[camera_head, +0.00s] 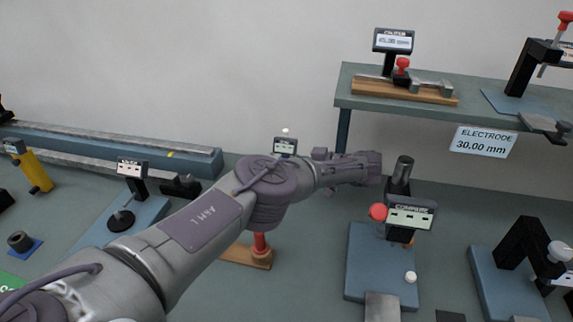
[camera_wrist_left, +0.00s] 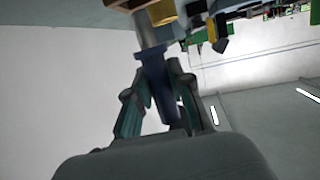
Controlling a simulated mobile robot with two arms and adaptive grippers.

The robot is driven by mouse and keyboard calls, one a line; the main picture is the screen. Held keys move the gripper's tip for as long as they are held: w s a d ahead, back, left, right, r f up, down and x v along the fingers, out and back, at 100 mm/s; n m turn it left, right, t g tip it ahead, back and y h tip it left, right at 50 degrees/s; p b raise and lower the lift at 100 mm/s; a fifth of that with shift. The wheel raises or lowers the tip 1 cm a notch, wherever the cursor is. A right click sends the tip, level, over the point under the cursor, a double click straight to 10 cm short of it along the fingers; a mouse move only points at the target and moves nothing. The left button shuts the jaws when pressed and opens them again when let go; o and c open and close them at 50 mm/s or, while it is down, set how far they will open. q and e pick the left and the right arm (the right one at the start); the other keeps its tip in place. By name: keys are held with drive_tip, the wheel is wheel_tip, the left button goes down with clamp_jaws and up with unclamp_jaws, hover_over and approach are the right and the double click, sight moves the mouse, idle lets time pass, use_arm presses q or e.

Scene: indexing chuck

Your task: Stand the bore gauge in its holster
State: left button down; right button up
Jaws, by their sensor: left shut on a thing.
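My left gripper (camera_wrist_left: 156,82) is shut on the dark blue grip of a slim tool, which I take for the bore gauge (camera_wrist_left: 153,60). A pale metal section of it runs on toward the top of the left wrist view, near a brown part and a gold round part (camera_wrist_left: 162,12). In the head view my left arm hides much of the tool and the grasp. A small display (camera_head: 285,146) with a white knob shows above the arm. Below it stands a wooden base (camera_head: 245,257) with an orange-red upright, perhaps the holster; its upper part is hidden. My right gripper is not in view.
A comparator on a blue plate (camera_head: 361,275) stands right of the arm, close to the wrist. A raised shelf (camera_head: 352,89) carries more gauges. A long rail (camera_head: 190,160) lies at the back left. Another display stand (camera_head: 133,168) is nearer on the left.

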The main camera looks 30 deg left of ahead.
use_arm(q)
drive_tip(key=shift+f+b, duration=1.75)
drive_tip(key=shift+f, duration=0.05)
drive_tip(key=c, duration=1)
unclamp_jaws()
drive_tip(key=shift+r, duration=0.1)
drive_tip(key=shift+o, duration=0.2)
